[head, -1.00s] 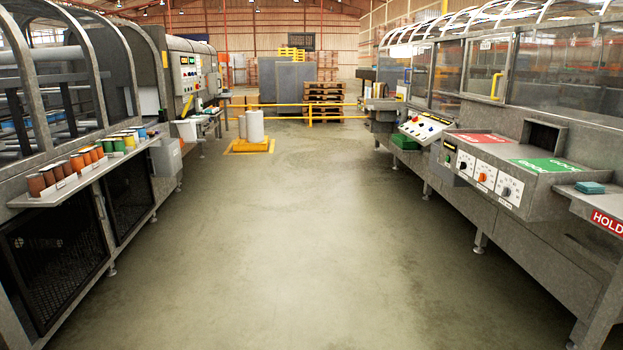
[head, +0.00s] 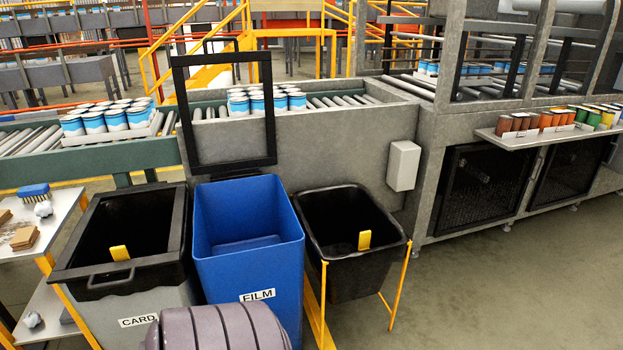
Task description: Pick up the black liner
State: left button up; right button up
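No loose black liner stands out clearly. A black tub-like holder (head: 345,285) with a black inside sits in a yellow stand, right of the blue bin. A grey bin marked CARD (head: 165,308) on the left has a wide black rim and a dark inside. Each has a yellow tab inside. I cannot tell whether either dark inside is a liner. Between them stands a blue bin marked FILM (head: 250,240), with a black open frame (head: 271,110) upright behind it. Neither of my grippers is in view.
A ribbed grey-purple rounded object (head: 222,328) stands in front of the bins, cut off below. A roller conveyor with blue-and-white cans (head: 115,120) runs behind. A small white table (head: 70,212) holds a brush at left. Clear floor (head: 490,290) lies to the right.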

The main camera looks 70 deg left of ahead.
aim_at(344, 226)
jog(key=u, duration=1.9)
jog(key=i, duration=0.3)
